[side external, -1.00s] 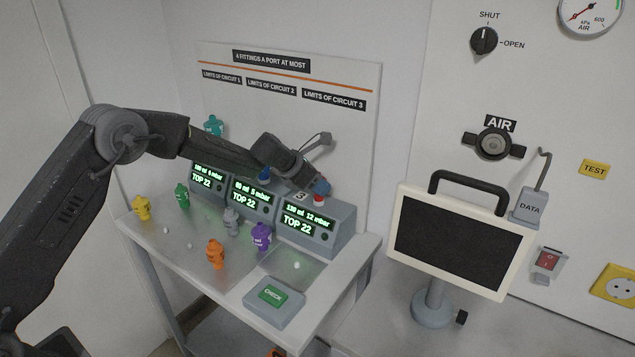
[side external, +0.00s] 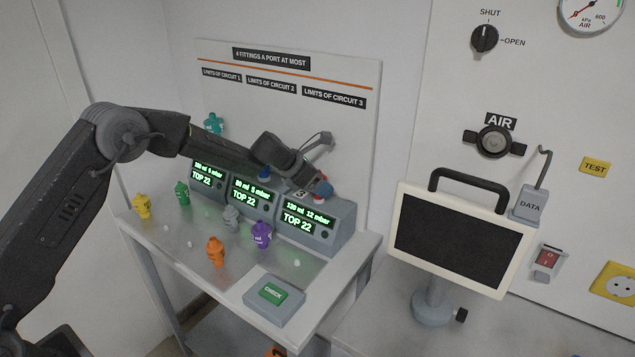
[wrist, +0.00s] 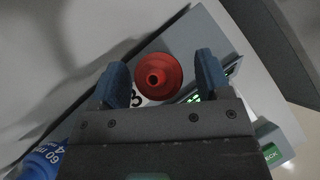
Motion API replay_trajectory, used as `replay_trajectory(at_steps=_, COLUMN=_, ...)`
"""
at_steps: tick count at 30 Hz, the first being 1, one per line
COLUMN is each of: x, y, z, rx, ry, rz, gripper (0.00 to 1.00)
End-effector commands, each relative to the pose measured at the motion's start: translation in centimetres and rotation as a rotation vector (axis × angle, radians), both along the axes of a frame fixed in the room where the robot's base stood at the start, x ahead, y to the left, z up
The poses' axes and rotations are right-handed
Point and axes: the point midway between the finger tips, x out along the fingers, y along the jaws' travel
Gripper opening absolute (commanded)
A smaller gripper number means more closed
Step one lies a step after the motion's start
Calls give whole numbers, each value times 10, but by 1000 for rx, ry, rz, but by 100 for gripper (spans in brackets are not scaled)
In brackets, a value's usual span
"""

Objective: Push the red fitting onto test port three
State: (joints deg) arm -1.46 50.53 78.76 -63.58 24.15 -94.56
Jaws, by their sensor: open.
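The red fitting (wrist: 158,77) shows in the wrist view from above, with a round hole in its middle. It lies between the two blue fingertips, beside the label 3 of test port three (wrist: 136,97). Gaps show between the fitting and both fingertips. My gripper (wrist: 158,82) is open around it. In the side view my gripper (side external: 324,188) is at the top of the right-hand grey unit (side external: 340,220), and only a little red shows there. The port under the fitting is hidden, so I cannot tell how deep the fitting sits.
A blue fitting (wrist: 45,158) is at the lower left of the wrist view. Yellow (side external: 142,206), green (side external: 182,193), grey (side external: 231,217), orange (side external: 215,251) and purple (side external: 261,235) fittings stand on the bench. The CHECK box (side external: 273,300) is at its front; a monitor (side external: 455,245) stands right.

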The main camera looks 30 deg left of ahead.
Motion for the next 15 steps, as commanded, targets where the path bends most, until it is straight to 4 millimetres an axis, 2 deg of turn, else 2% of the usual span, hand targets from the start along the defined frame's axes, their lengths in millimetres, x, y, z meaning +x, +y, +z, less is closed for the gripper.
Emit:
replay_trajectory(at_steps=8, x=-2, y=2, z=5, rx=0, ry=-3, rz=0, gripper=70)
replay_trajectory(at_steps=11, x=-8, y=6, z=14, rx=-1, ry=-4, rz=1, gripper=70)
replay_trajectory(at_steps=15, x=-25, y=16, z=35, rx=0, ry=-6, rz=3, gripper=70)
